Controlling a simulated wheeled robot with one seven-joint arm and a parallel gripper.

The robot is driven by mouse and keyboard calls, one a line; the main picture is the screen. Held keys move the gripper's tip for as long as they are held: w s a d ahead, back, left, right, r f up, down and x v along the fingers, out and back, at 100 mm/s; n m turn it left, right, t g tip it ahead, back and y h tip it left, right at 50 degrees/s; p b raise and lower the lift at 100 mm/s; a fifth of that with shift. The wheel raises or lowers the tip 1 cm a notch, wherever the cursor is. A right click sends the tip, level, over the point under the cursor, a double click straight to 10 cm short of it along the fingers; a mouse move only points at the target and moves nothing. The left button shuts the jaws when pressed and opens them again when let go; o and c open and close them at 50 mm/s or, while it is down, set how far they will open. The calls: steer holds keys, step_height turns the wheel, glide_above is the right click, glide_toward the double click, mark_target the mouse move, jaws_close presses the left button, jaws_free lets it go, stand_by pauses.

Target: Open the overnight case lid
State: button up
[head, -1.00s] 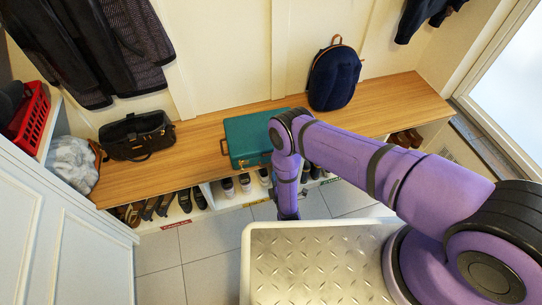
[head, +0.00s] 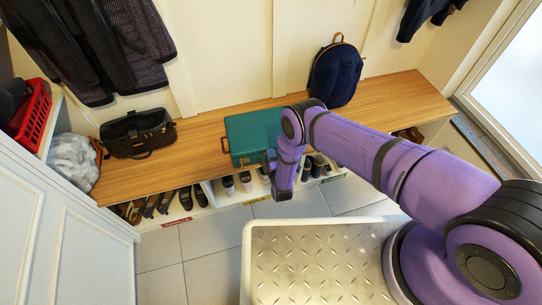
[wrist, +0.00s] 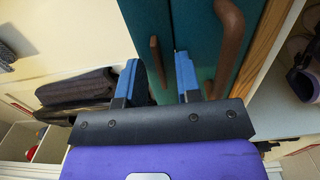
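The overnight case (head: 248,135) is a teal box lying shut on the wooden bench, with a brown handle at its left side in the head view. My gripper (wrist: 157,72) is at the case's front, and my arm hides the case's front right part in the head view. In the wrist view, the teal case (wrist: 185,20) fills the top middle. I cannot tell whether the fingers touch the case.
The wooden bench (head: 195,150) also carries a black bag (head: 138,133) at left and a navy backpack (head: 335,75) at right. Shoes stand in cubbies below. A red basket (head: 32,115) is at far left.

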jaws_close()
